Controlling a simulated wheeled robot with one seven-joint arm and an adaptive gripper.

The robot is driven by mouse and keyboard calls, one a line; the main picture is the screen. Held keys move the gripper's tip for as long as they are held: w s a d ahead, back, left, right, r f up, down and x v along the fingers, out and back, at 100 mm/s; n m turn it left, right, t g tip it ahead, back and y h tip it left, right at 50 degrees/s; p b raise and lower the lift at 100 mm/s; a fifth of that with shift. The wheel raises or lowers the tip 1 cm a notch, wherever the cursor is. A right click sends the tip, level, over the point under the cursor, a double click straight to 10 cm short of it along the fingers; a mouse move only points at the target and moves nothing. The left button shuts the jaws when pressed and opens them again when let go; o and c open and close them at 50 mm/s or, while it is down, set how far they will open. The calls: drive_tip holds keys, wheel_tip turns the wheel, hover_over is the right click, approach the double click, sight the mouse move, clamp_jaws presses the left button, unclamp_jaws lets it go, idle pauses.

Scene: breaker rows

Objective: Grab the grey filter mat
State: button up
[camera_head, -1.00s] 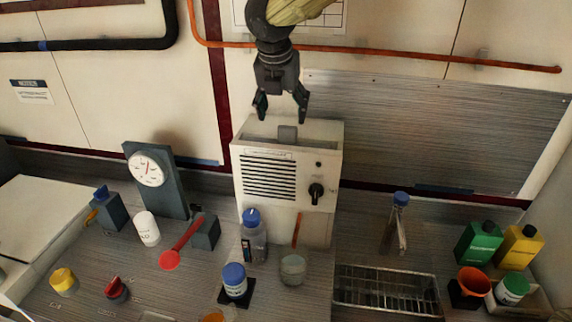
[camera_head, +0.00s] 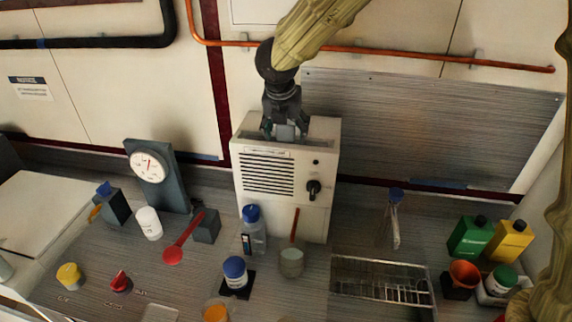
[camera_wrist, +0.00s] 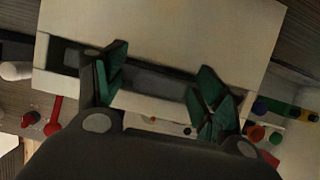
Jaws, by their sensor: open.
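The grey filter mat (camera_head: 286,132) stands in the open slot on top of the white box (camera_head: 265,205), with only its upper part showing. In the wrist view, the grey strip in the slot (camera_wrist: 155,82) lies between my fingers, and the mat's edges are hard to make out. My gripper (camera_head: 285,135) is open and points down at the slot, with its fingers on either side of the mat. Its green-padded fingertips show apart in the wrist view (camera_wrist: 160,88). I cannot tell whether either finger touches the mat.
The box front has a vent grille (camera_head: 267,173) and a black knob (camera_head: 314,187). A gauge (camera_head: 149,166), blue-capped bottle (camera_head: 253,232), beaker (camera_head: 291,262) and wire rack (camera_head: 380,280) stand around it. An orange pipe (camera_head: 400,55) runs along the wall behind.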

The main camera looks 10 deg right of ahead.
drive_tip(key=c, duration=1.5)
